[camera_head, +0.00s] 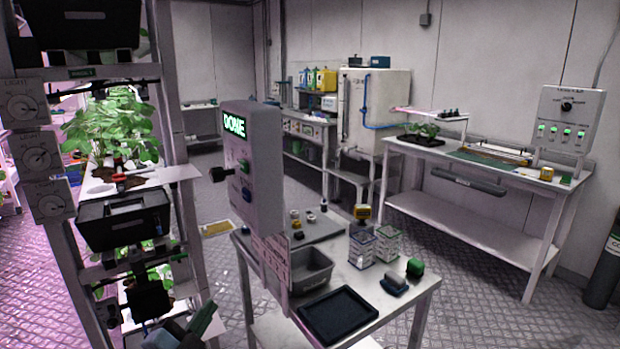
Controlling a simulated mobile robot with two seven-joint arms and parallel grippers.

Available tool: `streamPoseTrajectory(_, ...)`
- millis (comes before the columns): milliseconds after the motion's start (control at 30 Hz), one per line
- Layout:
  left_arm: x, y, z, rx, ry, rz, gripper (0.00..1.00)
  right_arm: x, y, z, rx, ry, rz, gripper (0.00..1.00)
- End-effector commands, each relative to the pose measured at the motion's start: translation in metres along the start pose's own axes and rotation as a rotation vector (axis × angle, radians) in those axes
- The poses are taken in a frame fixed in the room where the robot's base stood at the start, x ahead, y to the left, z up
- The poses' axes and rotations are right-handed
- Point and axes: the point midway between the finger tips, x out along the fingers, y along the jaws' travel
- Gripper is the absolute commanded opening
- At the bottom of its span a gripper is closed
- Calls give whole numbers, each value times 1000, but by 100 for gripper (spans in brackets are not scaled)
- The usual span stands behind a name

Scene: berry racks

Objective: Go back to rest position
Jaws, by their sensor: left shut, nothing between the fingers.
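My left gripper (199,321) shows at the bottom edge of the head view, left of the middle, in front of the foot of the rack. Only part of it is in the picture. It is shut and holds nothing. It is apart from the work table on its right. My right gripper is not in view.
A plant rack (190,215) with dials, leafy plants (110,130) and a black bin (124,219) stands close on the left. A control box (252,165) reading "DONE" rises beside a table with a grey bin (304,270), black tray (338,315) and clear boxes (362,247). A long bench (455,220) stands at right.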

Motion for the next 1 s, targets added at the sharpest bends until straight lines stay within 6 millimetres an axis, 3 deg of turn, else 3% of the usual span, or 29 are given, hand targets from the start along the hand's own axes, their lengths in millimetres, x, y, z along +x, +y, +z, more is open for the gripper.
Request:
streamPoseTrajectory(33,-17,20,11,-58,-41,36,0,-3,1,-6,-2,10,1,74)
streamPoseTrajectory(200,-78,83,45,-245,-183,136,0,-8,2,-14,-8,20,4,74)
streamPoseTrajectory(367,-146,135,68,-412,-331,213,0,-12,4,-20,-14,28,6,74)
streamPoseTrajectory(500,-214,175,81,-553,-471,267,0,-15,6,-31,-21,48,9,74)
streamPoseTrajectory(800,-358,232,84,-803,-765,329,0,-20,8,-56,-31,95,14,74)
streamPoseTrajectory(900,-387,240,82,-847,-826,335,0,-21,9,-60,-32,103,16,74)
streamPoseTrajectory(1000,-404,244,80,-871,-861,337,0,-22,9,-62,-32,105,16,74)
